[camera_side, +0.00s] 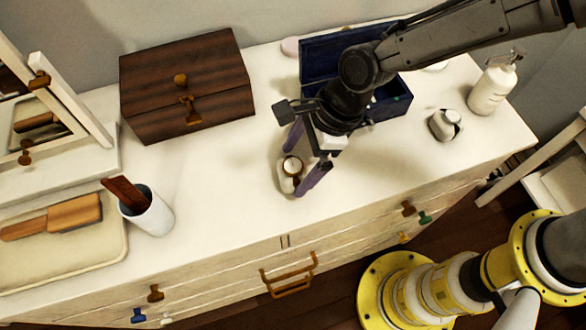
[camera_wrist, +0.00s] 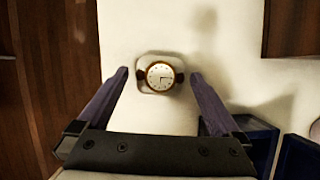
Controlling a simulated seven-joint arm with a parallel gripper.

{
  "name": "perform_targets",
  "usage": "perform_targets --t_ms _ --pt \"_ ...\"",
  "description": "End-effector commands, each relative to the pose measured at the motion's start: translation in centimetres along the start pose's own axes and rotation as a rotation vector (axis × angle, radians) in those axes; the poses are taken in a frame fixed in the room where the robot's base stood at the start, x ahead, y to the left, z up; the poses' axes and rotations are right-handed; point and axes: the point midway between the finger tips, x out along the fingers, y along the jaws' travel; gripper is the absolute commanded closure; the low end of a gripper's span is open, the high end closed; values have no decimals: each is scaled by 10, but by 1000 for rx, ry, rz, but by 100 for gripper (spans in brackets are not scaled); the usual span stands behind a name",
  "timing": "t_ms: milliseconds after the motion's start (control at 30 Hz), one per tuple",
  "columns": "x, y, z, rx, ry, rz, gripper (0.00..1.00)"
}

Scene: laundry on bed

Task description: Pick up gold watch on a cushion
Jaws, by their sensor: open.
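The gold watch (camera_side: 292,167) has a round white face and a dark strap. It sits on a small white cushion (camera_side: 285,184) on the dresser top. In the wrist view the watch (camera_wrist: 160,76) lies face up, with the cushion (camera_wrist: 145,84) under it. My gripper (camera_side: 291,167) is open, with one finger on each side of the watch in the side view. In the wrist view my gripper (camera_wrist: 160,74) has its fingertips to the left and right of the cushion, with gaps on both sides. I cannot tell the exact height of the fingertips.
A dark wooden box (camera_side: 185,85) stands at the back left. An open blue box (camera_side: 390,108) is right behind my gripper. A white cup (camera_side: 148,212), a tray (camera_side: 75,262), a white bottle (camera_side: 491,88) and a second small object (camera_side: 444,125) stand farther off.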

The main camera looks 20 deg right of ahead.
Motion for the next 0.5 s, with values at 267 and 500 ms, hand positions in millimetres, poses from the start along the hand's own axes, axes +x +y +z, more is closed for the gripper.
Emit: perform_targets --t_ms 267,500 --pt "21 0 0 0 -1 -1 0" --pt "21 0 0 -1 -1 -1 13"
